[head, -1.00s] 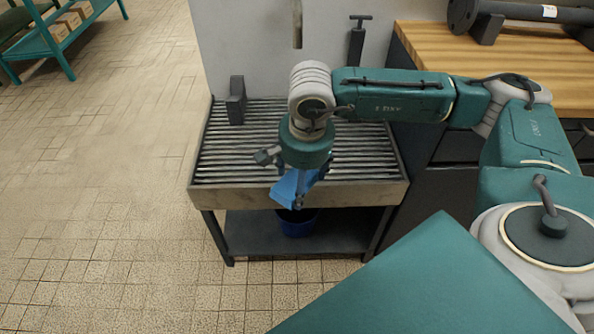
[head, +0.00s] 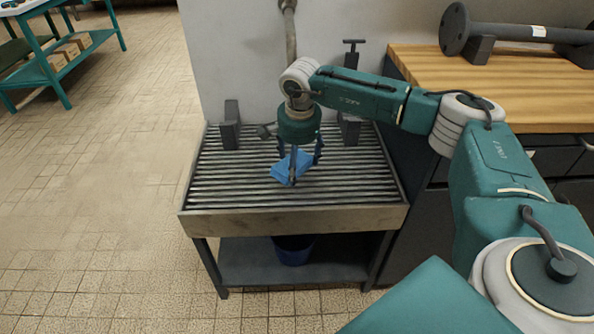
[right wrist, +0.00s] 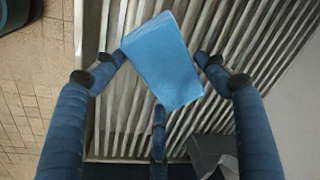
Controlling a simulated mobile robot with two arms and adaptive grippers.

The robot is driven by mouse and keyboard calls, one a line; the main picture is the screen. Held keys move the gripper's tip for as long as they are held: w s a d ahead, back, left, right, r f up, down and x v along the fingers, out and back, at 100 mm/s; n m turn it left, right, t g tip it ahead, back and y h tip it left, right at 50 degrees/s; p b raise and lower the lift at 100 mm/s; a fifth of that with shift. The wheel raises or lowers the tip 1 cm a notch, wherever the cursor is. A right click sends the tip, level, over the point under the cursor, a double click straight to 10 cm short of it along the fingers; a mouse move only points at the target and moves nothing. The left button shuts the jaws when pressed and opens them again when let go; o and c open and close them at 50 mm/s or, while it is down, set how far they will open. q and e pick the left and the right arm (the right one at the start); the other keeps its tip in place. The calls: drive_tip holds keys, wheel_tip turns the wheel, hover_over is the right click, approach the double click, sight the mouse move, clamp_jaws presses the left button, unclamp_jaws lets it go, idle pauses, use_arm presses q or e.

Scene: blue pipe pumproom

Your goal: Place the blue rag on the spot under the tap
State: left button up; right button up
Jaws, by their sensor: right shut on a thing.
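The blue rag (head: 286,167) is a small folded cloth held in my right gripper (head: 303,165) over the middle of the slatted rack. In the right wrist view, the rag (right wrist: 162,60) lies between the dark fingertips of the gripper (right wrist: 158,72), with slats behind it. I cannot tell whether the rag touches the slats. A grey pipe (head: 290,40), perhaps the tap, comes down the wall behind my right wrist; its lower end is hidden. No marked spot under it can be made out. My left gripper is not in view.
The slatted rack (head: 230,175) has a raised front rim. Dark blocks (head: 230,128) stand at its back left and back right (head: 351,128). A blue bucket (head: 293,252) sits on the shelf below. A wooden worktop (head: 480,95) is at right; open tiled floor lies at left.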

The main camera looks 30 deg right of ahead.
drive_tip(key=shift+w+d, duration=0.2)
drive_tip(key=shift+w, duration=0.15)
drive_tip(key=shift+f, duration=0.25)
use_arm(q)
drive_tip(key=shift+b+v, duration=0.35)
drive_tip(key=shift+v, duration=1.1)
use_arm(e)
drive_tip(key=shift+f, duration=1.45)
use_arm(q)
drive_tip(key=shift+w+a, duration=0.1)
use_arm(e)
drive_tip(key=shift+f, duration=0.1)
drive_tip(key=o, duration=1.4)
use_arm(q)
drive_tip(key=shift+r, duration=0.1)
